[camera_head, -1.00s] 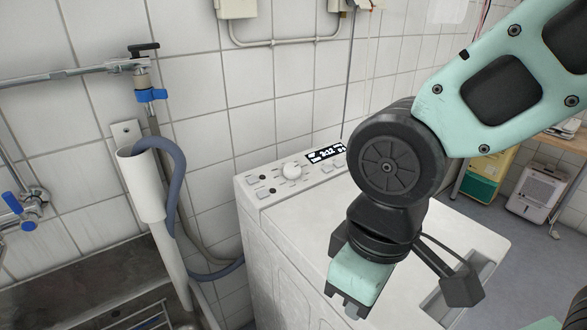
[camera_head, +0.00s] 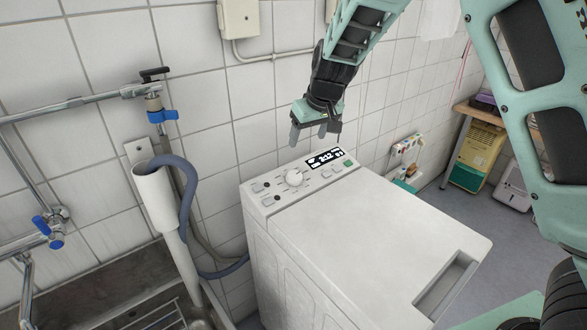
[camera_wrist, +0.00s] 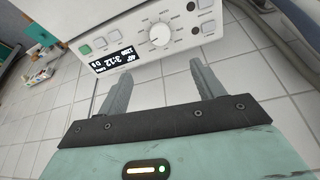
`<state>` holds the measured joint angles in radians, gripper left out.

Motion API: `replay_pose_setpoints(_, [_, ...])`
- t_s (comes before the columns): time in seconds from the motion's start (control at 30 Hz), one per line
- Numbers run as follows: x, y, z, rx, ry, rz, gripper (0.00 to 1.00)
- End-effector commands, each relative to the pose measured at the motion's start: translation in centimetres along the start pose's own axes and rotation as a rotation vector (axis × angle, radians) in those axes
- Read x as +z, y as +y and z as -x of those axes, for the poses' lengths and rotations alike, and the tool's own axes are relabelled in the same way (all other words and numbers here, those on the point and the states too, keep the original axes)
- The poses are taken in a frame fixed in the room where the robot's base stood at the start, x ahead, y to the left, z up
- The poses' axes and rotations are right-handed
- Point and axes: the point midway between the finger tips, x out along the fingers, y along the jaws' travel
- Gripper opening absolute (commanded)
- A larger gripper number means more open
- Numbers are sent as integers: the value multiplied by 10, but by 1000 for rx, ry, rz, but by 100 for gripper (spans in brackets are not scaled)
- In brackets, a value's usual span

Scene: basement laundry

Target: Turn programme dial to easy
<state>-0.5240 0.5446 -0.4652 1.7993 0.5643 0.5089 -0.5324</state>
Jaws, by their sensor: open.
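The programme dial (camera_head: 293,177) is a round white knob on the control panel at the back of the white top-loading washing machine (camera_head: 370,230). It also shows in the wrist view (camera_wrist: 160,36), with printed labels around it that are too small to read surely. A lit display (camera_head: 323,158) beside it reads 3:12. My gripper (camera_head: 309,134) is open and empty, above the panel and a little above and right of the dial. In the wrist view, both fingers (camera_wrist: 158,88) point towards the panel, apart from the dial and not touching it.
Small buttons (camera_head: 254,188) flank the dial, and a green button (camera_head: 348,163) is at the panel's right end. The tiled wall rises close behind the machine. A grey hose (camera_head: 184,200) and a sink (camera_head: 110,290) are at left. The lid is clear.

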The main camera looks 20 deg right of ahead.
Motion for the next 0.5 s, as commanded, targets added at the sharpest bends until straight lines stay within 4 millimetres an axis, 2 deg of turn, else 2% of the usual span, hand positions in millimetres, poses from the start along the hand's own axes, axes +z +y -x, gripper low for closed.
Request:
replay_pose_setpoints(0.17, [1,0,-24,0,-5,-1,67])
replay_pose_setpoints(0.5, [2,0,-94,-1,-6,-1,67])
